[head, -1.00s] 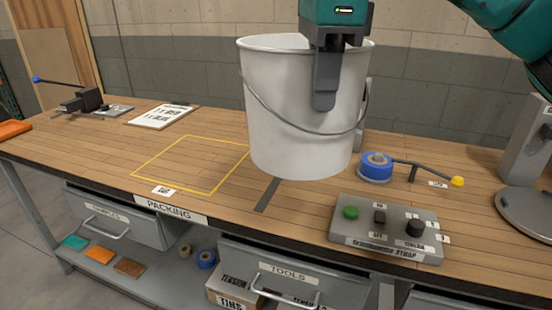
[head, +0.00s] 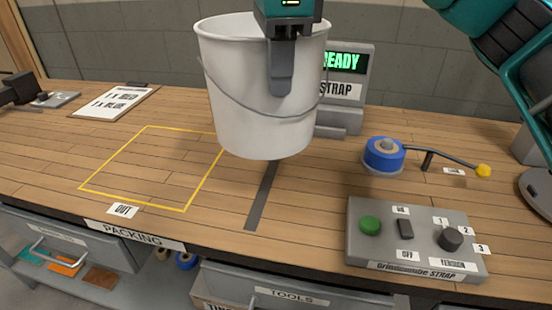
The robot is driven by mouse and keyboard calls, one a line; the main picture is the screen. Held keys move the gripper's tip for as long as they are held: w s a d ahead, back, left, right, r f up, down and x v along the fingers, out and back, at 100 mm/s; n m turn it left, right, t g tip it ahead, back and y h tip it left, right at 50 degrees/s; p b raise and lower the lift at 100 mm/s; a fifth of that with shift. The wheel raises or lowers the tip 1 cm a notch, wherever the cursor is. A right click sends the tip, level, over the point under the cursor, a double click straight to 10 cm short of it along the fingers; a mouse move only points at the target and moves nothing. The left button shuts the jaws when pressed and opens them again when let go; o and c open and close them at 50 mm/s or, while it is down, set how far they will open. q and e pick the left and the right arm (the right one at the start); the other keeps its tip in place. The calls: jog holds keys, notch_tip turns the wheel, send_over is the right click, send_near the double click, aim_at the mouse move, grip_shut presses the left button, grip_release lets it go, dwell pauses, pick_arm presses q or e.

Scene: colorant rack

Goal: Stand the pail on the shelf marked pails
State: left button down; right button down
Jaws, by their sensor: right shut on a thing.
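The white pail (head: 255,100) with a thin wire handle hangs upright in the upper middle of the head view, above the packing bench (head: 330,215). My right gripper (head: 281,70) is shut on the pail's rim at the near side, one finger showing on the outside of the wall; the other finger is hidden. My left gripper is not in view. No shelf marked pails shows.
A yellow-outlined area (head: 135,193) marked OUT is empty. A control box (head: 418,240), a blue tape roll (head: 384,155) with a yellow-tipped lever (head: 450,159), a READY display (head: 347,62) and a clipboard (head: 115,102) stand around the bench.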

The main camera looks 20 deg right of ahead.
notch_tip(320, 180, down, 13)
jog(key=b, duration=0.1)
dwell(0.3)
jog(key=shift+f+b, duration=0.2)
jog(key=shift+b, duration=0.15)
jog(key=c, duration=1.1)
grip_release()
